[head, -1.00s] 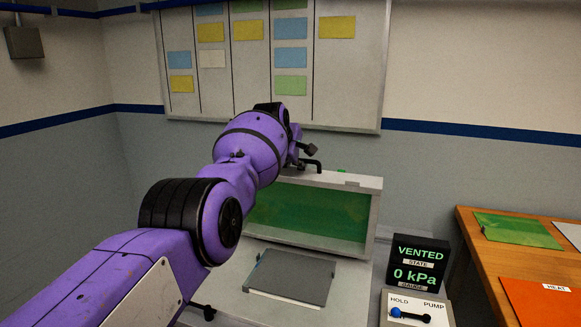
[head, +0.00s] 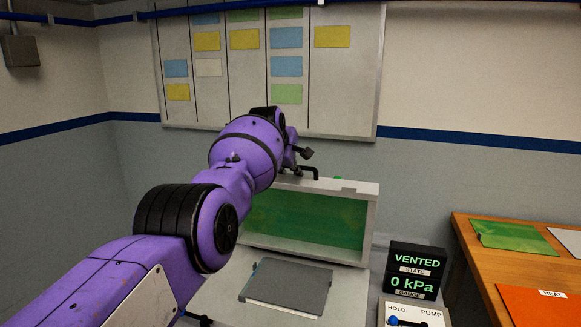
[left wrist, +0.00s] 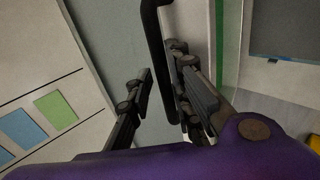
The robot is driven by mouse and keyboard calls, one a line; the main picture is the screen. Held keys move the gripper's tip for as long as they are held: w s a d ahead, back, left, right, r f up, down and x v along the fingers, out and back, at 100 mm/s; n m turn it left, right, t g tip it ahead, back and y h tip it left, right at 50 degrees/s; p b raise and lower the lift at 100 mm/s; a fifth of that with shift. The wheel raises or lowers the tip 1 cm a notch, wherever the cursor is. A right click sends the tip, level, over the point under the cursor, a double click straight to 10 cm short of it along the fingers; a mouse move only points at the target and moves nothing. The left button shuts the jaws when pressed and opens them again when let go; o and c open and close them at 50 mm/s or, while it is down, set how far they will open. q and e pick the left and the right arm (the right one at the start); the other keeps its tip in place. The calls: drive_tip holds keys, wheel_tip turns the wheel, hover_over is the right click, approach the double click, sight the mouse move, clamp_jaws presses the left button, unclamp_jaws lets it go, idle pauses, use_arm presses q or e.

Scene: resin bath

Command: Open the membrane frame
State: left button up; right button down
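The membrane frame (head: 371,215) is a pale frame around a green sheet (head: 305,220). It stands raised, nearly upright, behind the grey plate on the bench. A black handle (head: 313,171) shows at its top edge. My left gripper (head: 302,160) is at this top edge, partly hidden behind my purple wrist. In the left wrist view my left gripper (left wrist: 168,105) has its fingers apart. The black handle (left wrist: 155,40) runs between them, closer to the right-hand finger; contact cannot be told. My right gripper is not in view.
A dark grey plate (head: 288,281) lies on the white bench before the frame. The display (head: 415,270) reads VENTED, 0 kPa, above a HOLD/PUMP switch box (head: 416,314). A wooden table (head: 480,262) with green and orange sheets stands right. A note board (head: 350,90) hangs behind.

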use_arm(q)
drive_tip(key=shift+f, duration=0.2)
drive_tip(key=shift+s, duration=0.1)
drive_tip(key=v, duration=1.2)
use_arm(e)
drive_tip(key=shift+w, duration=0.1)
use_arm(q)
drive_tip(key=shift+r, duration=0.1)
